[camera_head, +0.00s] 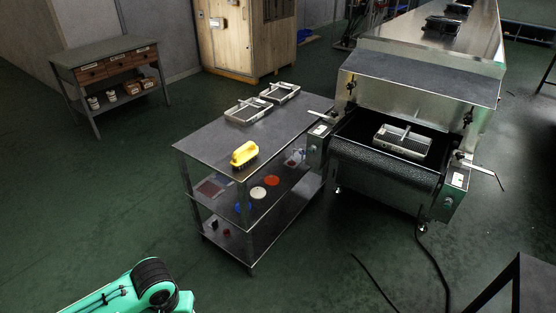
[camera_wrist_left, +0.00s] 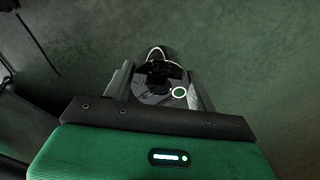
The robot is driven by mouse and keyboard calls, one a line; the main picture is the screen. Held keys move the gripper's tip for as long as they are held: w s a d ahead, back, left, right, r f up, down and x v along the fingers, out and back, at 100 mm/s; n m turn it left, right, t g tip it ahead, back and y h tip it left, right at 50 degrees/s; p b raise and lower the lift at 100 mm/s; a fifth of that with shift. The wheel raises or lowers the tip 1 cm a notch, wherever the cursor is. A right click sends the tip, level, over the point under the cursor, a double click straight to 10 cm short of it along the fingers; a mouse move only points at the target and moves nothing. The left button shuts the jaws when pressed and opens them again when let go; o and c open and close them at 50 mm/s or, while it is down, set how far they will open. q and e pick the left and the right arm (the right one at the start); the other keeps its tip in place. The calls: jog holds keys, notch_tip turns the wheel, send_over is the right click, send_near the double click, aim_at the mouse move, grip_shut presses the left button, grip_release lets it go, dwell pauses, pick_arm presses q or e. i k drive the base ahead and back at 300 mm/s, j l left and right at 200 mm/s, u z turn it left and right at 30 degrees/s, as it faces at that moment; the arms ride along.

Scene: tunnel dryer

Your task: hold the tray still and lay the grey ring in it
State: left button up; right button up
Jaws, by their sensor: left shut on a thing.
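A metal tray (camera_head: 398,149) with a bar across it lies on the dark belt at the dryer's mouth. Two similar trays, a nearer one (camera_head: 246,118) and a farther one (camera_head: 279,97), lie on the cart top. My left gripper (camera_wrist_left: 161,72) shows only in the left wrist view, its fingers apart on either side of a grey thing (camera_wrist_left: 152,97). I cannot tell if this is the grey ring; I make out no grey ring elsewhere. My left gripper is outside the head view, far from the trays. My right gripper is in neither view.
The tunnel dryer (camera_head: 420,75) stands at the right, with more trays on its top. A workbench (camera_head: 103,58) stands back left.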

aim_at(415, 148)
jog(key=i+l+z, duration=0.15)
jog(key=i+z, duration=0.5)
jog(key=i, duration=0.2)
jog(key=i+j+z, duration=0.1)
jog(key=i+z, duration=0.25)
jog(key=i, duration=0.05)
